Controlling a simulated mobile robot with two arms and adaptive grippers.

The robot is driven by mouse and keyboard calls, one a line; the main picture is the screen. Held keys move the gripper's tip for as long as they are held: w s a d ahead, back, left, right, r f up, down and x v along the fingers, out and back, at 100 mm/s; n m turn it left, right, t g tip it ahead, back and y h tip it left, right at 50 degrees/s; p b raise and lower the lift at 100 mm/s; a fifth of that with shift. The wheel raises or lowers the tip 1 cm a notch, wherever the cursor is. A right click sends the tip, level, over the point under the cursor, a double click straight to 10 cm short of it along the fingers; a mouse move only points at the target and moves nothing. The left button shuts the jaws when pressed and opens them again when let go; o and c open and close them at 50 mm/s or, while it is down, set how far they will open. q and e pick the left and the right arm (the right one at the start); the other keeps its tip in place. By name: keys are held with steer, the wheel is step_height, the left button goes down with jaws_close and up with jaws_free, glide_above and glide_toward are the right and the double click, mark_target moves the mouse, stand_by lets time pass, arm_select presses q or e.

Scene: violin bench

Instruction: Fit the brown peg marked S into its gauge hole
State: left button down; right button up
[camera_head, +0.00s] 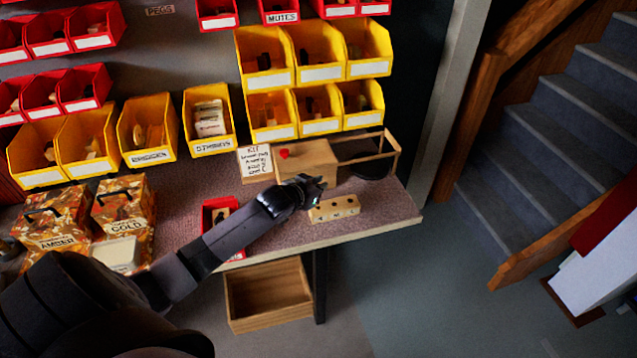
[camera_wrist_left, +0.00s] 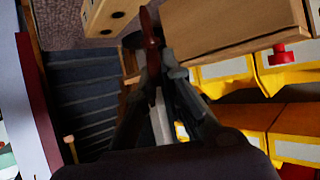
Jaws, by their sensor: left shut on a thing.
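The gauge block (camera_head: 322,214), a pale wooden bar with dark holes in its top, lies on the bench near the front edge. It also shows at the top of the left wrist view (camera_wrist_left: 92,22), with two holes visible. My left gripper (camera_head: 314,184) is just behind and above the block in the head view. In the left wrist view its fingers (camera_wrist_left: 158,72) are shut on a slim dark reddish-brown peg (camera_wrist_left: 151,42). The peg is apart from the visible holes. Its S mark cannot be made out. My right gripper is out of view.
A wooden box (camera_head: 308,158) with a red knob (camera_head: 284,153) stands just behind the gripper. A handwritten card (camera_head: 255,161) is left of it. A red bin (camera_head: 207,215) sits by the forearm. Yellow bins (camera_head: 268,79) line the wall. Bare bench (camera_head: 392,204) lies right of the block.

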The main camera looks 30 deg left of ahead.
arm_select(q)
steer(key=shift+f, duration=0.35)
stand_by(0.4)
steer(key=shift+p, duration=0.85)
stand_by(1.0)
steer(key=shift+f+b, duration=0.3)
steer(key=shift+f, duration=0.1)
steer(key=shift+s+f+b, duration=0.1)
steer(key=shift+f+b, duration=1)
steer(key=shift+f, duration=0.75)
steer(key=c, duration=1.7)
jaws_free()
steer(key=shift+o, duration=0.2)
